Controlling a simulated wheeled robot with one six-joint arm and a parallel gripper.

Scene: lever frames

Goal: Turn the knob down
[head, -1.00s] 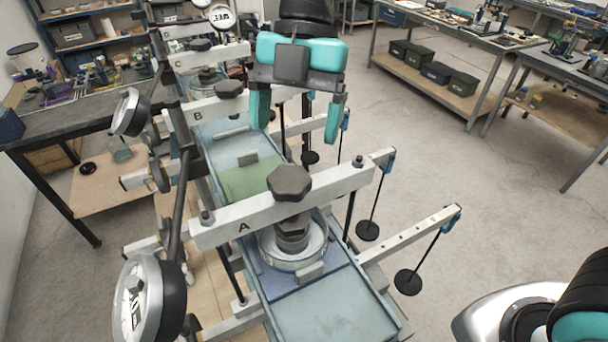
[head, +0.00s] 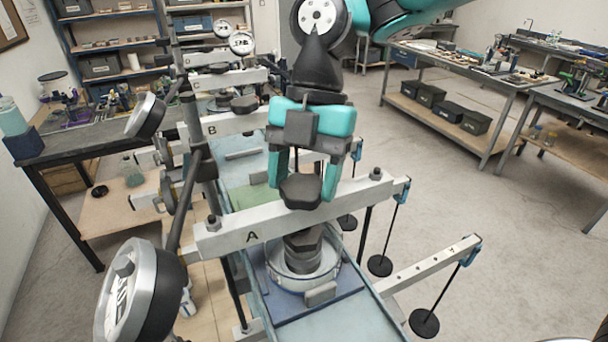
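The dark, faceted knob (head: 300,191) sits on top of the white beam marked A (head: 225,238), the nearest of several similar beams. My gripper (head: 303,182), with teal fingers, points down over it from behind. One finger is at the knob's left side and one at its right. The gap between them is about as wide as the knob, so the gripper looks shut on it. The exact contact is partly hidden by the knob. Below the beam, a dark stem stands on a round metal cell (head: 304,266).
Dial gauges (head: 137,290) stand at the front left. Beam B (head: 225,126) and its knob are behind. Hanging weights (head: 380,265) and a perforated arm (head: 430,262) stick out to the right. Open floor lies beyond them. A workbench (head: 95,150) is at the left.

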